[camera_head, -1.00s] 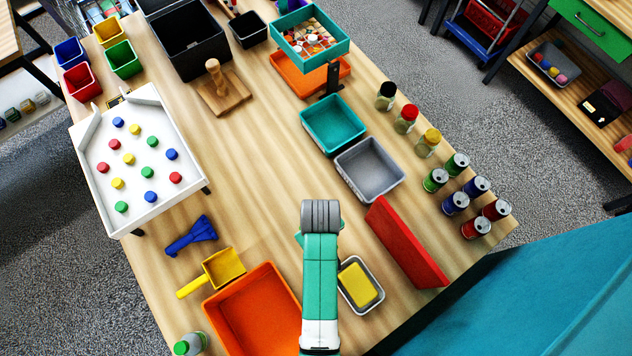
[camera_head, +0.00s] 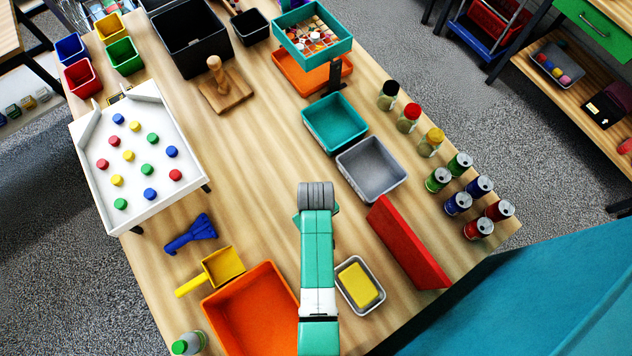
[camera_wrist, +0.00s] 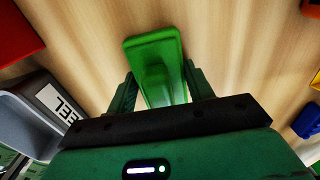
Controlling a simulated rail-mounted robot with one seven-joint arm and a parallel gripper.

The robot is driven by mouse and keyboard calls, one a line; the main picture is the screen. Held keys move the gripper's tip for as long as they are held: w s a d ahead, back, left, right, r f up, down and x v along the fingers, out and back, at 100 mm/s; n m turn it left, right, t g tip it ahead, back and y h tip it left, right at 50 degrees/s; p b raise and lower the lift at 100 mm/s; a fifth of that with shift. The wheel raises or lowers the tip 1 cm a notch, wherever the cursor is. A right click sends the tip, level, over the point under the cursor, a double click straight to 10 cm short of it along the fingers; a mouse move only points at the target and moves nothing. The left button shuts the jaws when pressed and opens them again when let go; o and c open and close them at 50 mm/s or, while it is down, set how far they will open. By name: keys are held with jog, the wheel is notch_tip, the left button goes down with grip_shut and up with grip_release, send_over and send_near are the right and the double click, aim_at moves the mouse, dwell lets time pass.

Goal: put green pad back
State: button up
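The green pad (camera_wrist: 153,45) is a flat rounded block with a raised ridge or handle, seen in the wrist view over the wooden table. My gripper (camera_wrist: 158,68) has its two fingers apart, one on each side of the pad's raised part. A gap shows between the fingers and that part; whether they touch the pad's edges is unclear. In the head view my arm hides the pad and fingertips. My wrist sits over the table's middle, left of the grey bin (camera_head: 372,170).
The red board (camera_head: 408,243) and a yellow sponge in a tray (camera_head: 361,285) are right of my arm. The orange bin (camera_head: 250,310), yellow dustpan (camera_head: 222,266) and blue brush (camera_head: 190,233) are left. The teal bin (camera_head: 336,123) is beyond. Bare table lies ahead-left.

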jog(key=o, duration=0.4)
jog(key=shift+o, duration=0.2)
notch_tip(320, 180, up, 12)
jog(key=shift+r+p, duration=0.15)
jog(key=shift+p, duration=0.7)
jog(key=shift+w, duration=0.1)
